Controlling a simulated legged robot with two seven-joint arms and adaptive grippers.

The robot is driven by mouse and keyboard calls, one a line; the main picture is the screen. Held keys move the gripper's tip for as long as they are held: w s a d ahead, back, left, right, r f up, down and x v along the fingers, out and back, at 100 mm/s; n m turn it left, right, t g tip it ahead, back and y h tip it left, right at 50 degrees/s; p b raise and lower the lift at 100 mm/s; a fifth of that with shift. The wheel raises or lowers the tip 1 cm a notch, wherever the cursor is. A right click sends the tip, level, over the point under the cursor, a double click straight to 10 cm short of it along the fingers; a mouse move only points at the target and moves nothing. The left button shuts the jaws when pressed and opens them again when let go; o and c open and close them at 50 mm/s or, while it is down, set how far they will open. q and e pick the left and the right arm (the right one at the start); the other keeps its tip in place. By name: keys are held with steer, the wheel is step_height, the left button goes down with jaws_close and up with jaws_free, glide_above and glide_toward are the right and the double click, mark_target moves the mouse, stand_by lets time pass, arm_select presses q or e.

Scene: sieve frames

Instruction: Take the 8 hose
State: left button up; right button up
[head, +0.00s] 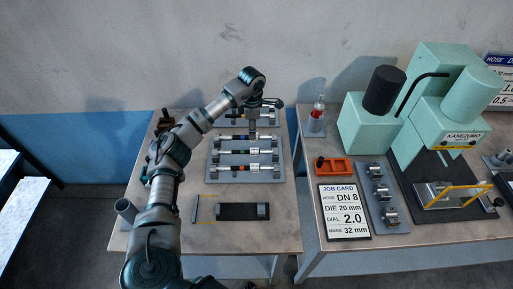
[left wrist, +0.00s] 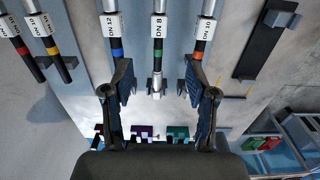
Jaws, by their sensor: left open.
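The DN 8 hose (left wrist: 158,58) is dark with a white label, a green band and a metal end. In the left wrist view it lies lengthwise between the spread fingers of my left gripper (left wrist: 162,95), which is open and empty. The DN 12 hose (left wrist: 115,45) lies to its left and the DN 10 hose (left wrist: 201,48) to its right, each near a finger. In the head view my left gripper (head: 252,133) hangs over the hose rack (head: 216,158) and partly hides it. The labels are too small to read there. My right gripper is out of view.
A job card (head: 343,211) reading DN 8 stands on the right table, near an orange tray (head: 334,168) and a green press (head: 440,110). A gap separates the two tables.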

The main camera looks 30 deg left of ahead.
arm_select(q)
glide_above(254, 149)
step_height(254, 149, down, 8)
steer(key=shift+r+p, duration=0.25)
steer(key=shift+p, duration=0.15)
steer(key=shift+a+f, duration=0.1)
steer(key=shift+f, duration=0.2)
steer(key=shift+s+f, duration=0.1)
steer(key=shift+f, duration=0.1)
steer(key=f, duration=0.3)
steer(key=f+p, duration=0.1)
steer(key=f, duration=0.1)
steer(key=shift+d, duration=0.25)
steer(key=shift+a+r, duration=0.1)
jaws_close()
